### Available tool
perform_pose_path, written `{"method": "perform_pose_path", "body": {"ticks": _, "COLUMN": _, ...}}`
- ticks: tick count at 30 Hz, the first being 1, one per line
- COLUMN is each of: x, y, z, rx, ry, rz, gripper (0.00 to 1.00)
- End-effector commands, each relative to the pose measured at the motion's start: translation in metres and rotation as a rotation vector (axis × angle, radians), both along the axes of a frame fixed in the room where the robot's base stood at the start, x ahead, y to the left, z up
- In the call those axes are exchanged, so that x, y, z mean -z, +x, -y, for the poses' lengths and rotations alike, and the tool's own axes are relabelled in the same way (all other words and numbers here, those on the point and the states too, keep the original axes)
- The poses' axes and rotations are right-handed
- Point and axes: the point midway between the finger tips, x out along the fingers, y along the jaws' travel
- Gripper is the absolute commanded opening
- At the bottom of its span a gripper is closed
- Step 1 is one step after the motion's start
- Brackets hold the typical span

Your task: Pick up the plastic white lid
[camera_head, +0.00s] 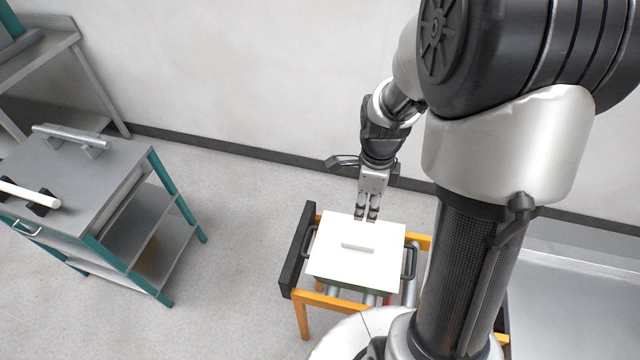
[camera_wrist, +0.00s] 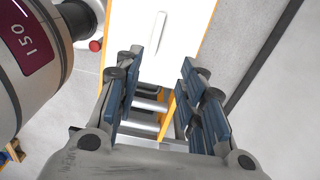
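The white lid (camera_head: 338,262) is a flat square plate with a raised bar handle (camera_head: 359,246) at its middle. It lies on a box on the orange-framed roller stand. In the wrist view the lid (camera_wrist: 180,30) shows at the top, with its handle (camera_wrist: 155,33) running lengthwise. My gripper (camera_head: 366,215) points down near the lid's far edge. In the wrist view my gripper (camera_wrist: 157,75) has its two blue-padded fingers apart with nothing between them. The handle lies beyond the fingertips. Whether the fingertips touch the lid cannot be told.
The roller stand (camera_head: 302,318) has metal rollers (camera_wrist: 150,105) and a dark side rail (camera_head: 296,255). A red button (camera_wrist: 95,45) shows beside it. A grey-topped cart (camera_head: 90,165) with teal legs stands left. The wall is behind; floor between cart and stand is clear.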

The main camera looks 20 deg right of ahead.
Motion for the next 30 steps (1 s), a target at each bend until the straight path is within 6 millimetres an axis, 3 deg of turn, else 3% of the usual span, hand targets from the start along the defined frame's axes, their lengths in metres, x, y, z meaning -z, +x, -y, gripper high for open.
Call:
{"method": "perform_pose_path", "body": {"ticks": 5, "x": 0.021, "y": -0.001, "z": 0.002, "rx": 0.038, "ry": 0.002, "rz": -0.009, "gripper": 0.37}}
{"method": "perform_pose_path", "body": {"ticks": 18, "x": 0.112, "y": -0.002, "z": 0.001, "rx": 0.034, "ry": 0.003, "rz": -0.01, "gripper": 0.37}}
{"method": "perform_pose_path", "body": {"ticks": 30, "x": 0.141, "y": -0.004, "z": 0.0, "rx": 0.033, "ry": 0.002, "rz": -0.007, "gripper": 0.37}}
